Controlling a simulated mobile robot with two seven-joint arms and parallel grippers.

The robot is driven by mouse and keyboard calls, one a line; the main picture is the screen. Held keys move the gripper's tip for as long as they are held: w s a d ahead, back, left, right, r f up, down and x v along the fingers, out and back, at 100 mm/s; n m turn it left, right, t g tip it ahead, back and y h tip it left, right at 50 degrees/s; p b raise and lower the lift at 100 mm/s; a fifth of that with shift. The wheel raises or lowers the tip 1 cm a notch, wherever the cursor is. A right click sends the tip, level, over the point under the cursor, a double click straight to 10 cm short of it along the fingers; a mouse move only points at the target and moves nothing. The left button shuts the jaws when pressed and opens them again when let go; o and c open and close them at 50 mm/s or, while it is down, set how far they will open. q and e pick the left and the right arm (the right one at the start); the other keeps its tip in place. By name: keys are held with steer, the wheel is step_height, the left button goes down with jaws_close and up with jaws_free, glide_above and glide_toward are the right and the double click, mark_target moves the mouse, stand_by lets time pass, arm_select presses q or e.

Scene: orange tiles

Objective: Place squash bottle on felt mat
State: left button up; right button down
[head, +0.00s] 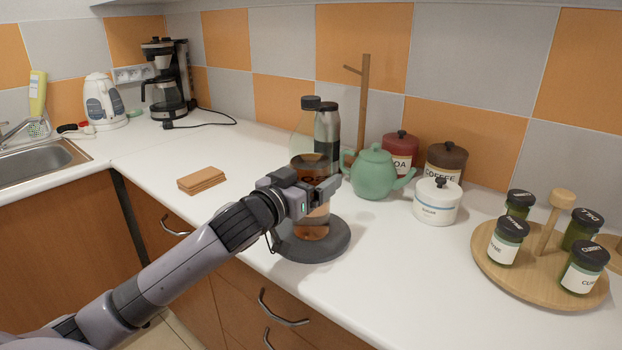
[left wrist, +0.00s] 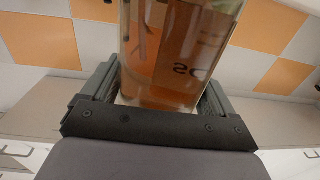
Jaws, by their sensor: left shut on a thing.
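In the left wrist view the bottle (left wrist: 165,60) is between the two fingers (left wrist: 158,98). My right gripper is not in view.
Behind the bottle are a dark steel flask (head: 327,132), a wooden stand (head: 364,105) and a green teapot (head: 372,173). Right are canisters (head: 437,203) and a wooden tray (head: 538,288) with spice jars.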

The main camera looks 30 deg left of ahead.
arm_select(q)
steer(key=shift+r, duration=0.15)
steer(key=o, duration=1.7)
steer(key=shift+f, duration=0.3)
steer(key=shift+c, duration=0.2)
steer(key=shift+r, duration=0.25)
steer(key=shift+s+f, duration=0.15)
steer(key=shift+s, duration=0.1)
steer(key=s+b, duration=0.1)
steer(key=s, duration=1)
steer(key=shift+s, duration=0.3)
steer(key=shift+a, duration=0.1)
